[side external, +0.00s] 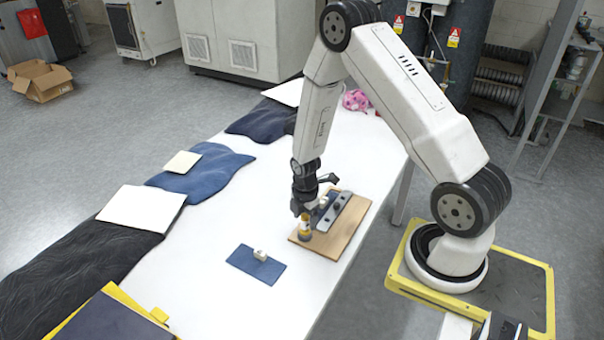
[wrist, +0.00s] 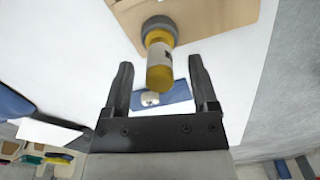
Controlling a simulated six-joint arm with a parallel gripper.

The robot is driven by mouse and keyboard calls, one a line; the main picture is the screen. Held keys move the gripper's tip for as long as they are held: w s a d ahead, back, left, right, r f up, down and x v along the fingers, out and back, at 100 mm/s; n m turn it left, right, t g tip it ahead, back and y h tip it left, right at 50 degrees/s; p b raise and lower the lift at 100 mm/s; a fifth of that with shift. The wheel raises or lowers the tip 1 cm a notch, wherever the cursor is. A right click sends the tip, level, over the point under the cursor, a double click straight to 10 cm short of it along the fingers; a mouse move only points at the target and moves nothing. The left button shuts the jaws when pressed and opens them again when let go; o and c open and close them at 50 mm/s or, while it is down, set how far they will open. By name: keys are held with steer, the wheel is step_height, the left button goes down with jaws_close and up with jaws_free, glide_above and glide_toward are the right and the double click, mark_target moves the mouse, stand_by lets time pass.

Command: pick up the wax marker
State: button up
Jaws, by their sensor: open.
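The wax marker appears to be the short yellow cylinder with a white band (wrist: 159,62), upright in a round grey holder (wrist: 160,24). In the side external view the marker (side external: 305,221) stands at the near left corner of a wooden board (side external: 340,240). My gripper (side external: 299,212) is open, pointing down close to the marker's top. In the wrist view my gripper (wrist: 161,60) has one finger on each side of the marker, with gaps visible. I cannot tell whether the fingertips are level with it.
A metal bar with dark knobs (side external: 335,210) lies on the board beside the marker. A blue mat (side external: 243,260) with a small whitish piece (side external: 260,254) lies nearby on the white table (side external: 200,270). Dark and blue cloths (side external: 205,172) line the table's left edge.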

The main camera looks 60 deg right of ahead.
mark_target(305, 230)
steer(key=shift+f, duration=1.3)
jaws_close()
